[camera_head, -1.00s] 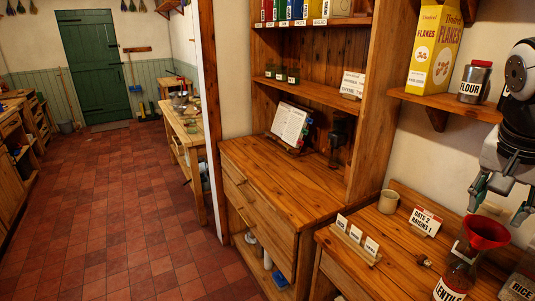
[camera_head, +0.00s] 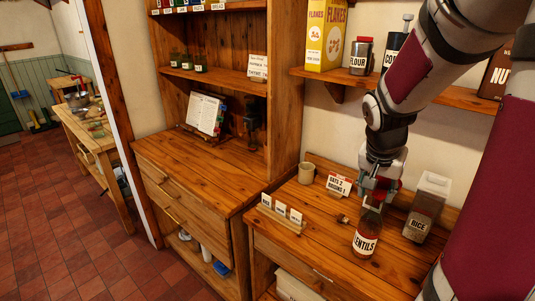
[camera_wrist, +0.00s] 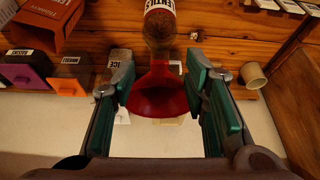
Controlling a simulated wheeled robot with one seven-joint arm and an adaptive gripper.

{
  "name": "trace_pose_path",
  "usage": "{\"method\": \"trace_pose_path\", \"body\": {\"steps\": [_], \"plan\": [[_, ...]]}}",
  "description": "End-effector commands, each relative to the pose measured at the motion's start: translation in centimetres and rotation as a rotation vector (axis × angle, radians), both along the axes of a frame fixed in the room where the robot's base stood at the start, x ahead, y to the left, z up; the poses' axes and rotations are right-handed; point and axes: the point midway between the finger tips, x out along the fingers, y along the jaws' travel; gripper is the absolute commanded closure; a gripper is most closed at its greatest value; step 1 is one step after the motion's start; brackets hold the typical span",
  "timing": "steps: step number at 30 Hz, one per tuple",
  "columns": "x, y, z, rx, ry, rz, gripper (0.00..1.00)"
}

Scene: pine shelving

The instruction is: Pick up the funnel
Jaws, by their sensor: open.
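The red funnel (camera_wrist: 158,94) sits in the mouth of the glass jar labelled LENTILS (camera_head: 366,238), which stands on the wooden counter. In the wrist view the funnel lies between the two green-padded fingers of my gripper (camera_wrist: 160,72), with a gap showing on each side. In the head view my gripper (camera_head: 377,194) is at the top of the jar and hides most of the funnel. The gripper is open and holds nothing. The jar's neck also shows in the wrist view, beyond the funnel.
A RICE container (camera_head: 418,222) stands right of the jar. A beige cup (camera_head: 306,174), an OATS sign (camera_head: 339,185) and a small card holder (camera_head: 281,219) are to the left. A shelf (camera_head: 341,79) with a FLOUR tin (camera_head: 360,56) hangs above. The counter's front is mostly clear.

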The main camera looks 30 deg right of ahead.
Motion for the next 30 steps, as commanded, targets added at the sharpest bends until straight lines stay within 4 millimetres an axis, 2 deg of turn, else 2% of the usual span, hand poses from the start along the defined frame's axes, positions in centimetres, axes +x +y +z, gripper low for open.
{"method": "trace_pose_path", "body": {"steps": [5, 13, 14, 19, 30], "plan": [[0.2, -0.6, -1.7, 0.001, 0.003, -0.001, 0.59], [0.3, -0.7, -1.9, -0.001, 0.000, 0.000, 0.59], [0.3, -0.7, -1.9, -0.001, 0.000, 0.000, 0.61], [0.3, -0.7, -1.9, -0.001, 0.000, 0.000, 1.00], [0.3, -0.7, -1.8, -0.001, -0.001, 0.000, 1.00]]}}
